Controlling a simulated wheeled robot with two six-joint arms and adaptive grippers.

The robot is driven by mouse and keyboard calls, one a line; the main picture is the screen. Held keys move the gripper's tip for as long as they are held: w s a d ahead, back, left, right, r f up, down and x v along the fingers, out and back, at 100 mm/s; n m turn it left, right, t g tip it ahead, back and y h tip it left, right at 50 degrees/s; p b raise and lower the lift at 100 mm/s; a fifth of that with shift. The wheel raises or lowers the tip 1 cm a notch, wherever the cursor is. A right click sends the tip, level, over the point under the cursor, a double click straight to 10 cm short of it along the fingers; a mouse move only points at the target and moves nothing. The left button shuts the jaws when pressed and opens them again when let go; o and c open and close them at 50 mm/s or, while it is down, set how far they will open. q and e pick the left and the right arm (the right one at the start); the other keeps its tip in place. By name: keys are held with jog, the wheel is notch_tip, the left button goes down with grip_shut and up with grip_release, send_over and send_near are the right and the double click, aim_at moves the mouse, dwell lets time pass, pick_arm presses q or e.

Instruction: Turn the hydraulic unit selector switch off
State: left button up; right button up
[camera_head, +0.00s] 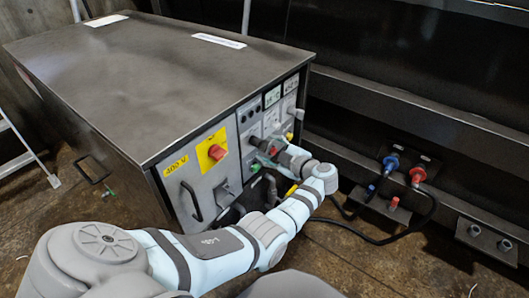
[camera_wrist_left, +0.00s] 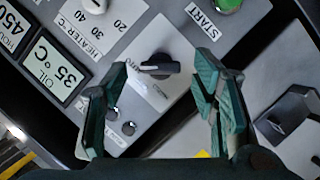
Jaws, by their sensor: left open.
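The hydraulic unit (camera_head: 130,75) is a dark metal cabinet with a control panel on its right-hand face. In the left wrist view a black selector switch (camera_wrist_left: 160,68) sits on a light plate, its handle lying roughly crosswise in the picture. My left gripper (camera_head: 265,150) is at the panel, and its green fingers (camera_wrist_left: 162,78) are open, one on each side of the switch. The fingers appear apart from the switch; the remaining depth is hard to judge. In the head view the gripper and wrist hide the switch. My right gripper is not in view.
A heater dial (camera_wrist_left: 95,4), an oil temperature display (camera_wrist_left: 58,70) and a green start button (camera_wrist_left: 228,5) surround the switch. A red knob on a yellow plate (camera_head: 212,146) is further left. Hoses with blue (camera_head: 390,163) and red (camera_head: 417,176) couplings are at right.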

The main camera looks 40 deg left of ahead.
aim_at(265, 145)
pick_arm(q)
jog(key=b+x, duration=0.1)
jog(key=x, duration=0.2)
jog(key=shift+f, duration=0.1)
jog(key=shift+a, duration=0.2)
jog(key=c, duration=1.2)
jog(key=shift+o, duration=0.2)
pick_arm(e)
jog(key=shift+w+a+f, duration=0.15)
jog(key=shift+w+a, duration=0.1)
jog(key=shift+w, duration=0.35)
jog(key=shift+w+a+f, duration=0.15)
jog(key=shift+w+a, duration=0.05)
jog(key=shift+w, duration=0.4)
